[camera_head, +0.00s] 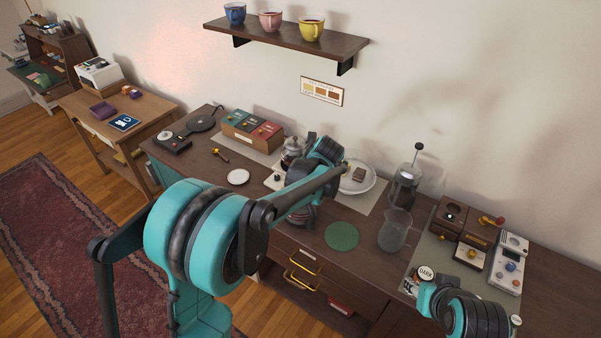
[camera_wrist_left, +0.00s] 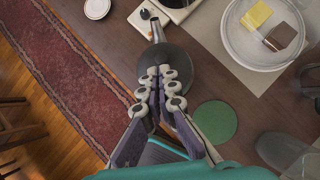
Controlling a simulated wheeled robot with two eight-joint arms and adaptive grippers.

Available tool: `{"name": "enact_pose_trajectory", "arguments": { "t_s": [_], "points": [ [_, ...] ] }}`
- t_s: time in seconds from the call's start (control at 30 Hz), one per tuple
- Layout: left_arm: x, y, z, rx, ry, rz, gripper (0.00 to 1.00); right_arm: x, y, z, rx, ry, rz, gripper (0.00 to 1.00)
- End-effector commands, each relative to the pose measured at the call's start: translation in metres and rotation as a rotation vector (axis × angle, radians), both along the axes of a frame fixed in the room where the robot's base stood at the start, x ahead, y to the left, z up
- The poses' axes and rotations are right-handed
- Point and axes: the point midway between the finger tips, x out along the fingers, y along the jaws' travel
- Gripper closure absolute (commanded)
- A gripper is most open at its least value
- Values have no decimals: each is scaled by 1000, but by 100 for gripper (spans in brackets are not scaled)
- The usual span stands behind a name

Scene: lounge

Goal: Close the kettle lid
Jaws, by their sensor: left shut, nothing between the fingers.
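The kettle (camera_wrist_left: 182,62) shows in the left wrist view as a dark round top with a metal spout pointing to the top of the picture. In the head view my left forearm hides most of the spot where it stands. My left gripper (camera_wrist_left: 165,72) is shut and empty, with its fingertips over the kettle's dark top. I cannot tell whether they touch it. The fingers cover part of the top, so I cannot make out how far the lid is open. My right arm shows at the lower right of the head view, but its gripper does not.
A green round mat (camera_head: 342,236) and a clear pitcher (camera_head: 395,230) stand right of the kettle's spot. A white plate (camera_head: 372,181) with food lies behind. A French press (camera_head: 404,186) stands near the wall. A white saucer (camera_head: 238,177) lies to the left.

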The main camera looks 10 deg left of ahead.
Motion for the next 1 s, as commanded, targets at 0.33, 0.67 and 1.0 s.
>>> {"name": "enact_pose_trajectory", "arguments": {
  "t_s": [0.33, 0.67, 1.0],
  "points": [
    [23, 16, -9, -183, 259, 3, 100, 0, 0, 12, 0, 0, 0, 60],
    [33, 23, -22, -213, 304, 0, 100, 0, 0, 10, 0, 0, 0, 60],
    [38, 26, -27, -211, 303, 1, 100, 0, 0, 8, 0, 0, 0, 60]
  ]
}}
